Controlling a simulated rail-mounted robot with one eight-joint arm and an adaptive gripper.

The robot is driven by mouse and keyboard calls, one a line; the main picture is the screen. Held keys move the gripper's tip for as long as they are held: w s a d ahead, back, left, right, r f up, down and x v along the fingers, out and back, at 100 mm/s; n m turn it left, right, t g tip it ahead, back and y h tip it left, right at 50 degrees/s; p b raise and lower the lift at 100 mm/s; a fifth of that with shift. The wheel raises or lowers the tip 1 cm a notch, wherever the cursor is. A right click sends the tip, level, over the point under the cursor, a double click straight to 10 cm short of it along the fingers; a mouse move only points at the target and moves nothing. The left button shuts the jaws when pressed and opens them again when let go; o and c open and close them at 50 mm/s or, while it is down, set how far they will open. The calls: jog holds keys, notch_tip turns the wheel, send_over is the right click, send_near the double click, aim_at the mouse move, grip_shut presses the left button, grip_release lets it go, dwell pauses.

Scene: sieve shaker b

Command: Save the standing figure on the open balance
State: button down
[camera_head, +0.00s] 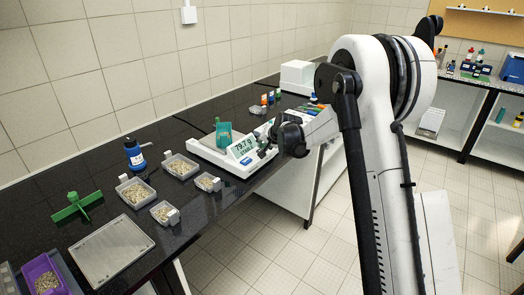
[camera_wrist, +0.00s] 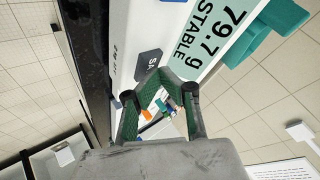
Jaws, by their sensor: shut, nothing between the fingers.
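The open balance (camera_head: 208,154) stands on the dark bench, its display (camera_head: 243,147) reading 79.7 g and STABLE. The display (camera_wrist: 213,35) is large in the wrist view. A dark key lettered "SA" (camera_wrist: 148,62) lies beside the display, its remaining letters hidden by my fingers. A teal container (camera_head: 223,134) sits on the balance and shows in the wrist view (camera_wrist: 268,35). My gripper (camera_head: 264,152) is at the balance's front panel, shut and empty. In the wrist view my fingertips (camera_wrist: 158,76) overlap the key's edge; I cannot tell whether they touch it.
A white box (camera_head: 297,75) and small bottles stand behind.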

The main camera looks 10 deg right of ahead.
jog(key=shift+f, duration=0.15)
jog(key=shift+r, duration=0.2)
dwell(0.3)
jog(key=shift+r, duration=0.7)
jog(key=shift+r+p, duration=1.1)
jog(key=shift+r, duration=1.4)
jog(key=shift+s+r, duration=0.1)
